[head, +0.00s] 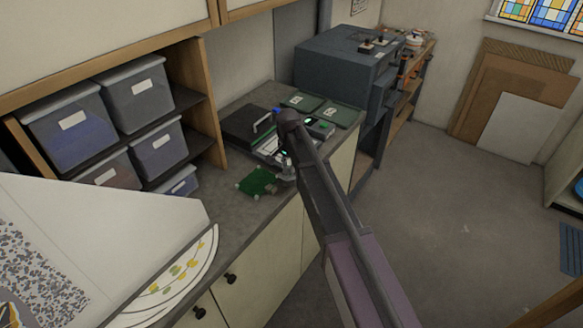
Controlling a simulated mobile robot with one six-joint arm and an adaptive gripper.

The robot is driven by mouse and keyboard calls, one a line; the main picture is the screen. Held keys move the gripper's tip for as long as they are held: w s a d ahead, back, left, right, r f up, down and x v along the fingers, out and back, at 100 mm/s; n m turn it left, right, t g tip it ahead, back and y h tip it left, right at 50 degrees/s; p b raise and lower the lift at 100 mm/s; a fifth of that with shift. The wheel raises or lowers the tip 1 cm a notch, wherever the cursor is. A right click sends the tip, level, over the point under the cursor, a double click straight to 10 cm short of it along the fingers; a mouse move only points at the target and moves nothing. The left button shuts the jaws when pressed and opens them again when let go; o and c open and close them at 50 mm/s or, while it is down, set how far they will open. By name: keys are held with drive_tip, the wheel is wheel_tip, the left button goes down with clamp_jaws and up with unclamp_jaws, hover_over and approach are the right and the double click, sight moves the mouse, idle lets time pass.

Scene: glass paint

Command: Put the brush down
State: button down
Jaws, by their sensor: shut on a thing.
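My gripper (286,173) is in the head view, low over the counter (232,205) at the end of my dark arm. It is small and partly hidden by the arm. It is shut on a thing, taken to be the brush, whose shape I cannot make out. A green flat piece with pale corners (257,181) lies on the counter just left of my gripper.
A black device with a handle (247,126) and dark green trays (318,108) stand behind the gripper. Grey lidded bins (137,90) fill the shelves at left. A large dark kiln-like box (335,65) stands beyond. Bare counter lies in front of the green piece.

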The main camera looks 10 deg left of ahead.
sight(288, 167)
drive_tip(key=shift+f, duration=0.2)
drive_tip(key=shift+c, duration=2.4)
unclamp_jaws()
drive_tip(key=shift+r, duration=0.25)
wheel_tip(288, 167, up, 12)
drive_tip(key=p, duration=1.2)
drive_tip(key=s+d+n, duration=0.1)
drive_tip(key=s+d, duration=0.5)
drive_tip(key=d, duration=0.6)
drive_tip(key=s+d+n, duration=0.2)
drive_tip(key=s+d, duration=0.5)
drive_tip(key=d, duration=0.4)
drive_tip(key=s+d+n, duration=0.1)
drive_tip(key=s+d, duration=0.6)
drive_tip(key=d, duration=0.5)
drive_tip(key=shift+s+d+n, duration=0.25)
drive_tip(key=shift+d+n, duration=0.05)
drive_tip(key=shift+d, duration=0.05)
